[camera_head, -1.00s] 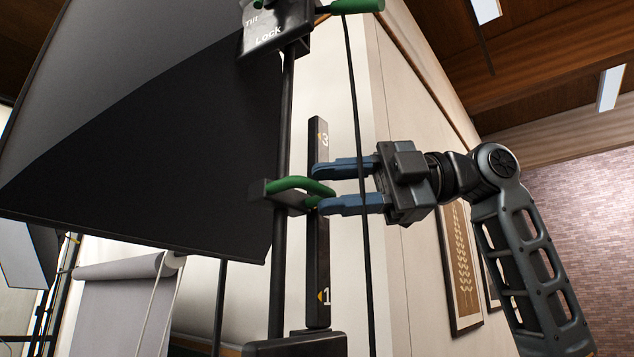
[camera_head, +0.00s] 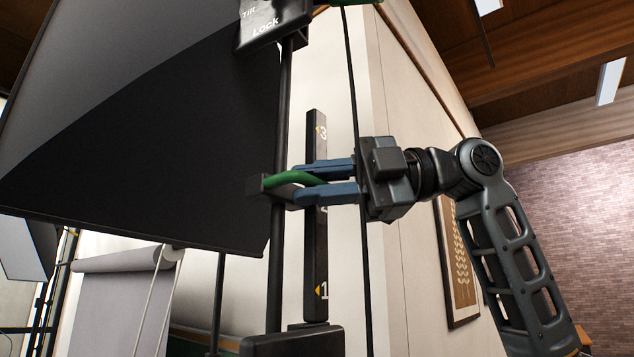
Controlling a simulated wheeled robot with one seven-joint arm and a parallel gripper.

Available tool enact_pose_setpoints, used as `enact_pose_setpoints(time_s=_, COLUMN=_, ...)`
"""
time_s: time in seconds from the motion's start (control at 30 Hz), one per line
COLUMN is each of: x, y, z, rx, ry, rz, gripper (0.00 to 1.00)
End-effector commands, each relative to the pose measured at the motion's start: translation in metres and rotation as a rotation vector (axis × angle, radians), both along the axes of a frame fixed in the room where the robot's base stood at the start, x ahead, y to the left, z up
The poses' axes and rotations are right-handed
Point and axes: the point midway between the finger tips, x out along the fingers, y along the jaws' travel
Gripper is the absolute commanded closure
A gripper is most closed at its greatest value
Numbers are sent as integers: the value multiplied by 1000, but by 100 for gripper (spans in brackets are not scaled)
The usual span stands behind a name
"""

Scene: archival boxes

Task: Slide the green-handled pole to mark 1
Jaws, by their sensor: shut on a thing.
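The green handle (camera_head: 290,178) sticks out to the right from a dark collar on the thin black pole (camera_head: 277,240). My gripper (camera_head: 300,181) reaches in from the right, its two blue fingers shut on the green handle. Behind it stands a black marked bar (camera_head: 317,265). The number 3 (camera_head: 322,133) is near its top and the number 1 (camera_head: 323,291) near its bottom, each beside a yellow arrow. The handle sits between these two marks. My fingers cover the bar's middle, where part of another mark just shows.
A black box (camera_head: 283,22) lettered "Tilt" and "Lock" is at the top of the pole. A large dark panel (camera_head: 150,165) hangs to the left. A thin black cord (camera_head: 358,110) runs down behind my gripper. A dark base block (camera_head: 292,343) is below.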

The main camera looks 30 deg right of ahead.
Motion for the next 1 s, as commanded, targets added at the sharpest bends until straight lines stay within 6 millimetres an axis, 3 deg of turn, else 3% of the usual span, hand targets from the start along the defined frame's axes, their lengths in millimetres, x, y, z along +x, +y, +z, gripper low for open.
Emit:
enact_pose_setpoints(time_s=0.47, x=0, y=0, z=-8, rx=1, ry=1, rz=1, gripper=100)
enact_pose_setpoints(time_s=1.0, x=0, y=0, z=-105, rx=1, ry=2, rz=2, gripper=100)
